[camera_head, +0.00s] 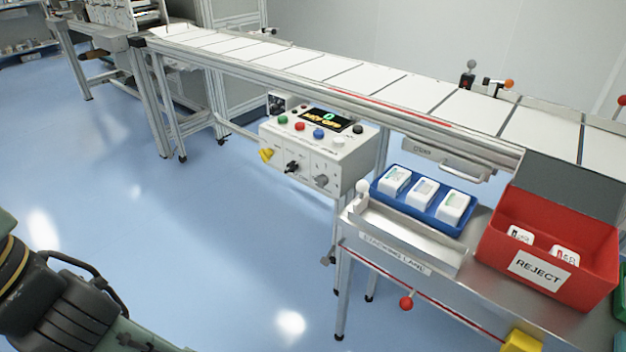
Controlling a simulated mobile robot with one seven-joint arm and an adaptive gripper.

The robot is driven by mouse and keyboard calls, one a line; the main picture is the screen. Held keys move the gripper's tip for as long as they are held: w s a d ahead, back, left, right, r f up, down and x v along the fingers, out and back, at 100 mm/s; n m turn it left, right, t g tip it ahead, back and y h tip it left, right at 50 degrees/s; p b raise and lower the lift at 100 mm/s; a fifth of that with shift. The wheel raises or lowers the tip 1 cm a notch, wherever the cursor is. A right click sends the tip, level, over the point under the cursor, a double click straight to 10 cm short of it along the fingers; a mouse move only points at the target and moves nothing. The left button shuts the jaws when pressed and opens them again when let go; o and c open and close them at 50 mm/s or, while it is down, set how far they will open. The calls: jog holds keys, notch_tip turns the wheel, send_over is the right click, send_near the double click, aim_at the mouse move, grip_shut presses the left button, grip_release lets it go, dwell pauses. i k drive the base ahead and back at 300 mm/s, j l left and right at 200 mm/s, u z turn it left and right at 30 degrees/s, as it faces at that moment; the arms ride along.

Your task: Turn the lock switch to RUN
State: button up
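A white control box (330,165) hangs under the conveyor near the middle of the view. Its front face carries a yellow knob (267,155), a black knob (291,167) and a grey knob (321,180). The labels around them are too small to read, so I cannot tell which is the lock switch or where it points. The sloped top has a small lit display (326,119) and several coloured buttons. My gripper is not in view; dark parts that look like my own body show at the lower left, well apart from the box.
The white conveyor (350,75) runs above the box. To the right, a metal table holds a blue tray (385,198) with white packs and a red REJECT bin (590,275). A red-knobbed rod (406,303) runs along the table front. Blue floor (190,240) is clear left of the box.

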aim_at(265, 155)
jog(key=i+j+u, duration=0.25)
jog(key=j, duration=0.25)
jog(key=i+j+u, duration=0.3)
jog(key=i+j, duration=0.1)
jog(key=i, duration=0.05)
